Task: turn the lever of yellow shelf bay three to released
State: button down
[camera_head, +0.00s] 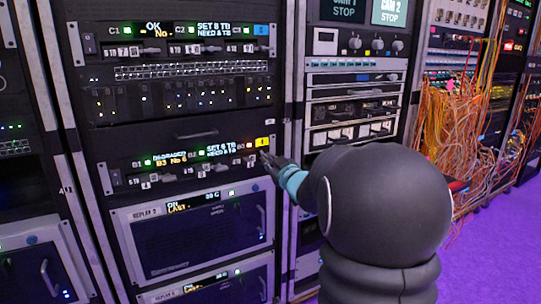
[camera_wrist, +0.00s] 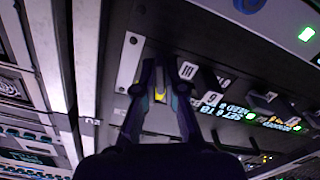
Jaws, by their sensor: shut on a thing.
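The yellow-tagged shelf (camera_head: 190,162) is the lower drive shelf in the rack, with a yellow tag (camera_head: 264,142) at its right end. Its small screen (camera_head: 170,162) seems to read "DEGRADED B3". Small bay levers and number plates line its front. My gripper (camera_head: 268,158) is at the shelf's right end. In the wrist view my gripper (camera_wrist: 160,85) has both fingers against the shelf front, around a small part beside a plate marked III (camera_wrist: 187,71). It is shut on that part, apparently the lever; the fingers hide most of it. Yellow shows between the fingers.
A similar shelf with a blue tag (camera_head: 261,30) is higher in the rack. A handled replay unit (camera_head: 195,235) sits just below the yellow shelf. The neighbouring rack (camera_head: 355,90) stands to the right, and loose orange cables (camera_head: 455,125) hang farther right.

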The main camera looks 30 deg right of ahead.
jog(key=shift+r+m+p, duration=0.15)
jog(key=shift+m+p, duration=1)
jog(key=shift+m, duration=1.05)
jog(key=c, duration=1.3)
grip_release()
jog(key=shift+o, duration=0.2)
jog(key=shift+s, duration=0.15)
jog(key=s, duration=1.1)
jog(key=shift+s+d, duration=0.2)
jog(key=shift+s, duration=0.2)
